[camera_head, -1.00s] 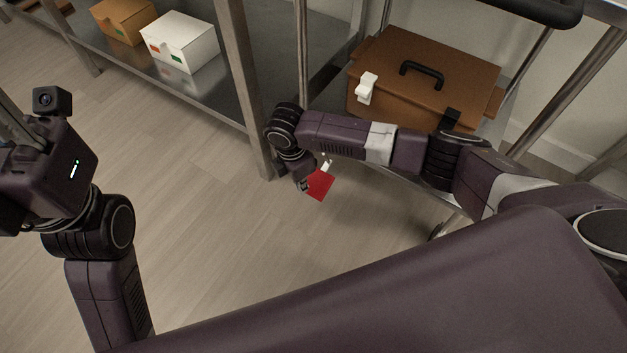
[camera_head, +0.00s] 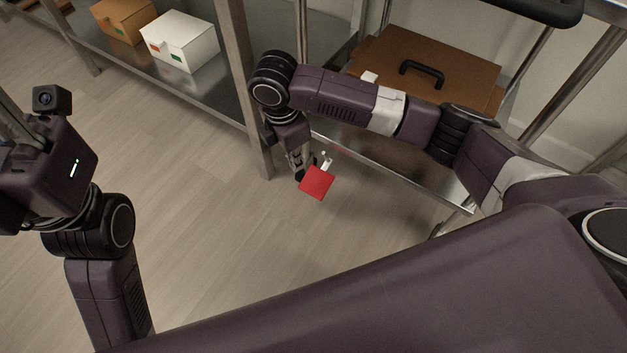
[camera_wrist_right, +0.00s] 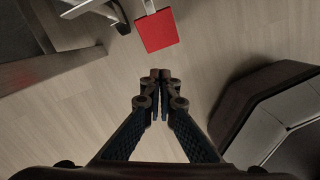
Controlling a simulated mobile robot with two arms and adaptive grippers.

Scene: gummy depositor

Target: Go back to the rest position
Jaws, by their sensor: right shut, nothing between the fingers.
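My right gripper (camera_head: 301,174) points down from its arm in front of the cart, close beside a red square plate in the head view. In the right wrist view its fingertips (camera_wrist_right: 161,76) are together with nothing between them, above the floor. The red plate stands apart from the fingertips there. My left wrist (camera_head: 45,170) is at the left edge of the head view; its fingers cannot be made out.
The red plate (camera_head: 317,184) has a pale bracket and also shows in the right wrist view (camera_wrist_right: 157,30). A brown case (camera_head: 455,70) with a black handle sits on the metal cart (camera_head: 400,175). A white box (camera_head: 180,42) and an orange-brown box (camera_head: 123,20) stand on a shelf (camera_head: 110,60). Floor is clear centre-left.

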